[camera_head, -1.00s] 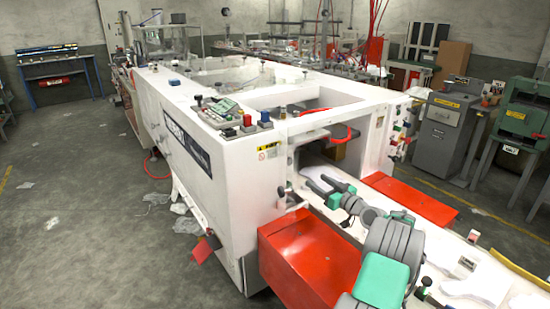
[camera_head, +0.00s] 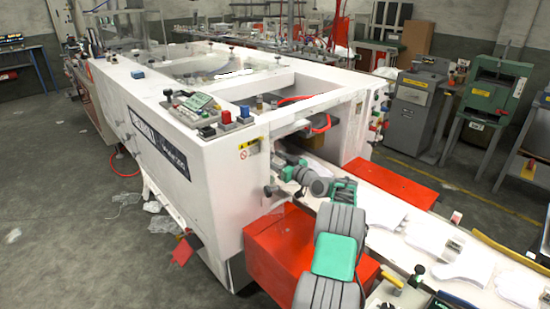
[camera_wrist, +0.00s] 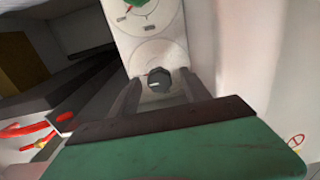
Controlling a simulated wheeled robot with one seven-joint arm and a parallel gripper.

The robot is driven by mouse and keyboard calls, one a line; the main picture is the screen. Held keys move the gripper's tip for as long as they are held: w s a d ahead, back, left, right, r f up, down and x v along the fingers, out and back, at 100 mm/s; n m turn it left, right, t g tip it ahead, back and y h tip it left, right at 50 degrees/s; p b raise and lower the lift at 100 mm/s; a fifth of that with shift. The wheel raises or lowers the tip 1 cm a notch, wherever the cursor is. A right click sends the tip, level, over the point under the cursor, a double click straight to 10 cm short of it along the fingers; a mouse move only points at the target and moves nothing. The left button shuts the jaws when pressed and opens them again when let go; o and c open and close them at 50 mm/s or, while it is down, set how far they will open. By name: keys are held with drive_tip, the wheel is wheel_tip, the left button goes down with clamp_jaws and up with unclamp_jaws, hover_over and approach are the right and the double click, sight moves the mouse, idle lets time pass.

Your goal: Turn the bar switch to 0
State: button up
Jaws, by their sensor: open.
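A dark round knob with a pale bar mark, which appears to be the bar switch (camera_wrist: 159,80), sits on a round light plate on a white panel in the wrist view. Its pale mark points roughly to picture left; no 0 label is legible around it. My gripper (camera_wrist: 159,77) is open, with one dark finger on each side of the knob. Contact cannot be told. In the head view my gripper (camera_head: 282,166) is at the near end of the white machine, too small there to show the knob between its fingers.
Above the knob is another control with a red and green handle (camera_wrist: 134,4). Red curved parts (camera_wrist: 24,130) lie at lower left. The white machine (camera_head: 225,150) has a red box (camera_head: 275,240) below my arm and a conveyor with white pieces (camera_head: 425,235) at right.

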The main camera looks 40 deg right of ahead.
drive_tip(key=shift+d, duration=0.1)
clamp_jaws()
idle(0.5)
